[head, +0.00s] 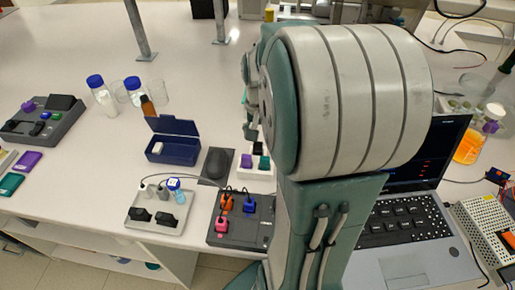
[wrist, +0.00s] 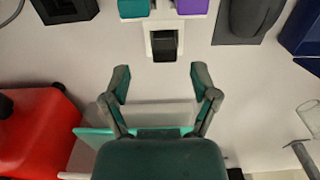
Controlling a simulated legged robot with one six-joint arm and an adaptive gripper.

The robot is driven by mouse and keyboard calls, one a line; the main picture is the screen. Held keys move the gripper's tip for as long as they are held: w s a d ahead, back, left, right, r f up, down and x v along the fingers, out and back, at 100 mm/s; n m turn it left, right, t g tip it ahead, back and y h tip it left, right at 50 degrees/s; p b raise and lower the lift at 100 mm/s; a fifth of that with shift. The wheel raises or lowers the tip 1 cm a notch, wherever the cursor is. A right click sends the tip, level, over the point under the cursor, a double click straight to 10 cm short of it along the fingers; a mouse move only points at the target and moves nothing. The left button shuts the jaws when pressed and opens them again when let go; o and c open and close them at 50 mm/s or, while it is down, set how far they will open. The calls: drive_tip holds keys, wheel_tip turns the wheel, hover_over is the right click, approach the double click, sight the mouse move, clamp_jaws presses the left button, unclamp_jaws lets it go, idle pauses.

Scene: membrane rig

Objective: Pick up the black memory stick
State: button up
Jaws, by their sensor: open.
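The black memory stick (wrist: 164,43) sits in the near end of a small white holder (wrist: 150,24) at the top middle of the wrist view. A teal block (wrist: 134,7) and a purple block (wrist: 191,6) sit beside each other in the same holder. In the head view the black stick (head: 257,148) shows small at the far side of the white holder (head: 256,174), beside my arm. My gripper (wrist: 161,78) is open and empty, its two fingers spread, with the stick ahead of the gap between them. My arm hides most of the gripper in the head view.
A dark mouse (head: 215,163) on its pad and an open blue box (head: 174,148) stand left of the holder. A dark block with orange, blue and pink plugs (head: 240,218) is in front. A laptop (head: 410,220) is at the right. A red object (wrist: 38,125) lies left in the wrist view.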

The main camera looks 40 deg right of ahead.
sight(258, 142)
drive_tip(key=f, duration=0.4)
drive_tip(key=shift+w+d, duration=0.1)
drive_tip(key=shift+w, duration=0.25)
drive_tip(key=shift+a+f, duration=0.3)
drive_tip(key=shift+f, duration=0.1)
drive_tip(key=shift+d, duration=0.2)
drive_tip(key=c, duration=0.9)
